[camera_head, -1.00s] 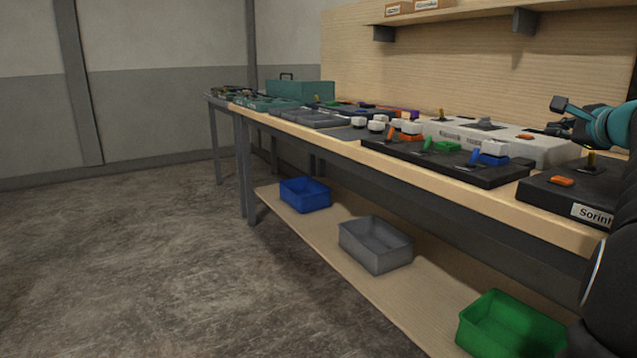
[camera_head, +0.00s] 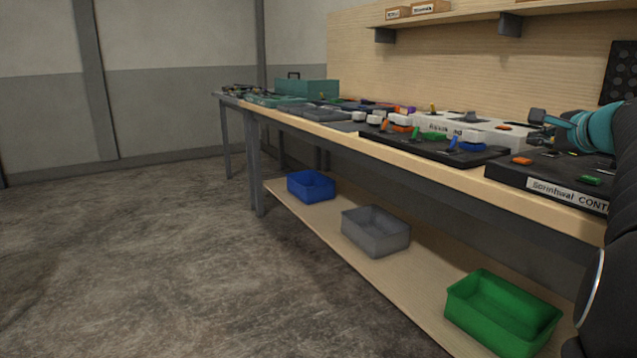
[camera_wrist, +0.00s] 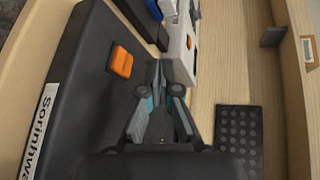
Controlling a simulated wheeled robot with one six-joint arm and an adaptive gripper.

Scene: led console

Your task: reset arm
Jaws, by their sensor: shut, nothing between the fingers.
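My gripper (camera_head: 538,128) is at the right of the head view, above the back of the black console labelled "Sorinhwal CONT..." (camera_head: 545,182). In the wrist view my gripper (camera_wrist: 163,68) points away over the same console (camera_wrist: 75,115), with its fingers together and nothing between them. An orange button (camera_wrist: 122,61) on the console lies to the left of the fingers. The orange button (camera_head: 522,161) and a green button (camera_head: 590,180) also show in the head view. My arm hides the console's right end.
A black console with coloured levers (camera_head: 432,146) and a white console (camera_head: 470,128) stand further left on the bench. Blue (camera_head: 311,187), grey (camera_head: 375,231) and green (camera_head: 500,315) bins sit on the lower shelf. A dark perforated panel (camera_wrist: 239,135) is at the back. The floor at left is clear.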

